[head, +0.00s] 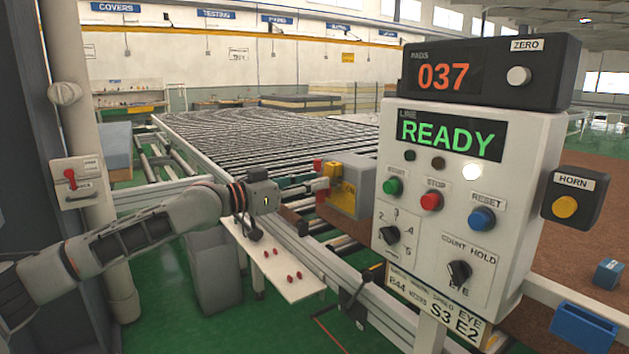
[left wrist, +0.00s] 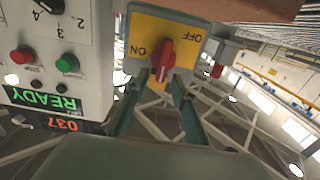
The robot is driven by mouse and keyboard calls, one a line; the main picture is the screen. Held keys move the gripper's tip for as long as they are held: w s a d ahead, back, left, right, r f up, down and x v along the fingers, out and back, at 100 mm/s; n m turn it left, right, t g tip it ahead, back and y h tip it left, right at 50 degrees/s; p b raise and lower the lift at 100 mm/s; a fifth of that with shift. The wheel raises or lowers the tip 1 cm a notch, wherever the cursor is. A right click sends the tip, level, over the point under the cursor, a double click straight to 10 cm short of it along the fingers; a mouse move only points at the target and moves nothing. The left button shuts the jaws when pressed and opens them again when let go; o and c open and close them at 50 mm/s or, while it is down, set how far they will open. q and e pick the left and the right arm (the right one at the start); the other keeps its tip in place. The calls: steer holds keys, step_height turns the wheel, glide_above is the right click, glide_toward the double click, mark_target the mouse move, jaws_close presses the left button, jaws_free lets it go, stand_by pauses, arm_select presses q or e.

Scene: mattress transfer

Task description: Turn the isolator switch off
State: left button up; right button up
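The isolator switch is a red knob (left wrist: 163,60) on a yellow plate (left wrist: 150,28) marked ON and OFF, seen upside down in the left wrist view. In the head view its grey and yellow box (head: 352,192) stands beside the roller bed, left of the control panel. My left gripper (head: 300,184) reaches toward the box from the left. In the left wrist view its two green fingers (left wrist: 155,92) are apart and point at the knob, one to each side. Whether they touch the knob I cannot tell. The right gripper is not in view.
The control panel (head: 455,235) with READY display, buttons and selectors stands close on the right. A horn box (head: 570,198) is beside it. A separate red-handled switch (head: 70,180) is on a column at left. A small white shelf (head: 275,272) lies below the left gripper.

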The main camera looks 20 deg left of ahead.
arm_select(q)
steer(key=shift+w+d, duration=0.25)
steer(key=shift+w, duration=0.1)
jaws_close()
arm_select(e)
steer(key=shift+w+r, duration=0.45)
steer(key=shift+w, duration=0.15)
